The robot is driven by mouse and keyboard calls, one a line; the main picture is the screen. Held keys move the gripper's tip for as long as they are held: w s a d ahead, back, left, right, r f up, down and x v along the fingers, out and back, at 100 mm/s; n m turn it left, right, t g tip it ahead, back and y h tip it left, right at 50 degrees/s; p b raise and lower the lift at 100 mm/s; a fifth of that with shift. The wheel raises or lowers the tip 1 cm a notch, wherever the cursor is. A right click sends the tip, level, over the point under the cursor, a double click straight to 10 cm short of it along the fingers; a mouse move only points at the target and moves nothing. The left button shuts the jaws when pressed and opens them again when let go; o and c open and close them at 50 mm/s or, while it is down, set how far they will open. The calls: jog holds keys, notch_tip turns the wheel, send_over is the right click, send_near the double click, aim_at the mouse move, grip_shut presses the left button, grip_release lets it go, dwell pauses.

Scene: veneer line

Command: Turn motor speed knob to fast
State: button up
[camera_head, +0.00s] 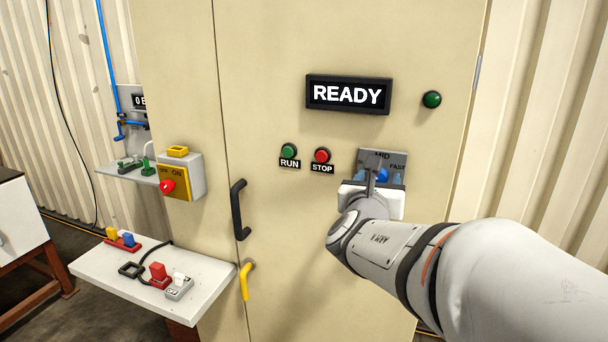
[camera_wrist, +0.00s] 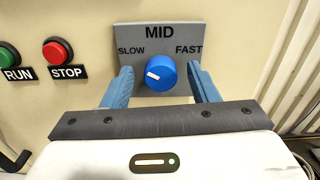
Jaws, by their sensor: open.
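The motor speed knob (camera_wrist: 161,73) is blue and round, on a grey plate (camera_wrist: 135,39) marked SLOW at left, MID at top and FAST at right. Its white mark lies left of its middle, on the SLOW side. My gripper (camera_wrist: 160,68) is open, with one blue finger on each side of the knob and a visible gap to it on both sides. In the head view my gripper (camera_head: 378,178) is in front of the grey plate (camera_head: 399,159) and hides most of the knob.
The cream cabinet has a READY display (camera_head: 347,95), a green lamp (camera_head: 432,99), a green RUN button (camera_head: 289,151) and a red STOP button (camera_head: 322,156) left of the plate. A black door handle (camera_head: 238,210) sticks out. A white shelf (camera_head: 205,290) with small items is at lower left.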

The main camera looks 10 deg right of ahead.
jog(key=shift+w+d, duration=0.25)
jog(key=shift+w, duration=0.05)
jog(key=shift+c, duration=0.3)
jog(key=c, duration=0.9)
